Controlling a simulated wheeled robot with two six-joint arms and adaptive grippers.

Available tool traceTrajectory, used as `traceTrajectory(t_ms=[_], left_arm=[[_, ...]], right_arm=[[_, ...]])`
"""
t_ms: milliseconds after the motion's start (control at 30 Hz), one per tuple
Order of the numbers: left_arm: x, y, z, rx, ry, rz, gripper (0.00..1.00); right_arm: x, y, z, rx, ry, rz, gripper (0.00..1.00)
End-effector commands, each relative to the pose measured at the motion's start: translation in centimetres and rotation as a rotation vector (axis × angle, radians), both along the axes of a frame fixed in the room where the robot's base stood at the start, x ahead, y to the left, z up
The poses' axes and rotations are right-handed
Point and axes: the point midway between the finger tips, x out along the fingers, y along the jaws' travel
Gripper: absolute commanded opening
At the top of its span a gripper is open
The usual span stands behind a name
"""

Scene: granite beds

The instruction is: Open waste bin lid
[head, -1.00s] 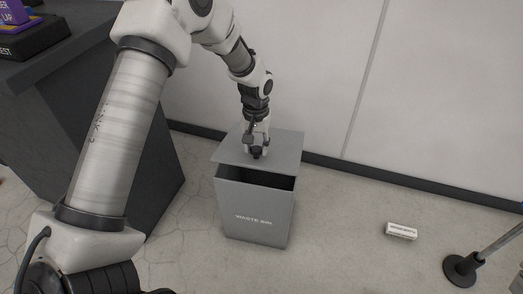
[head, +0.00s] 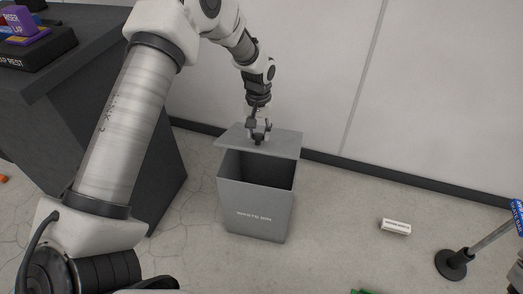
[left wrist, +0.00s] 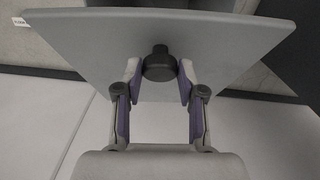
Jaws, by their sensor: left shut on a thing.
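The grey waste bin (head: 258,211) stands on the floor by the wall, with its front opening showing a dark inside. Its flat grey lid (head: 285,143) is shifted toward the wall and looks tilted, covering only the back of the opening. My left gripper (head: 258,134) is at the lid's top. In the left wrist view its two fingers (left wrist: 160,88) are on either side of the round dark knob (left wrist: 159,64) on the lid (left wrist: 225,40), shut on it. My right gripper is not seen.
A dark counter (head: 110,130) stands left of the bin, with a purple-topped block (head: 25,28) on it. A small white labelled box (head: 396,227) lies on the floor at the right, near a post with a round black base (head: 451,264). The floor between bin and box is clear.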

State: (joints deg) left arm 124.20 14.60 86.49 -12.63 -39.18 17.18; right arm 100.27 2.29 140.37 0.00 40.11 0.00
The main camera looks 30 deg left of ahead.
Motion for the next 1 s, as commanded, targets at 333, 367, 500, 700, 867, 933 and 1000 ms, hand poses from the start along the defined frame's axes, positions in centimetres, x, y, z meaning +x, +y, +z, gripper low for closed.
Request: traceTrajectory(t_ms=[333, 367, 500, 700, 867, 933, 1000], left_arm=[[1.3, 0.4, 1.6, -0.001, 0.003, 0.000, 0.14], [1.3, 0.4, 1.6, -0.002, 0.003, 0.000, 0.14], [1.2, 0.4, 1.5, -0.001, 0.003, 0.000, 0.14], [2.0, 0.7, 2.5, -0.001, 0.004, 0.001, 0.14], [3.0, 1.0, 3.4, -0.003, 0.008, 0.000, 0.14], [3.5, 1.2, 3.7, -0.003, 0.008, 0.001, 0.14], [3.9, 1.3, 4.1, -0.003, 0.009, 0.001, 0.14]], right_arm=[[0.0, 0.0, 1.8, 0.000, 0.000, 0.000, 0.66], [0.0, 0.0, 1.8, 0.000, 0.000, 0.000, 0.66], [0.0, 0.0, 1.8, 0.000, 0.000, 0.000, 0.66], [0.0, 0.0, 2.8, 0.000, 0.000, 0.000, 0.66], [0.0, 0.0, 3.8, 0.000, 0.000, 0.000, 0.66], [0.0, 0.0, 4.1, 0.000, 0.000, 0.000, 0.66], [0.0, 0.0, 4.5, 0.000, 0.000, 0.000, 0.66]])
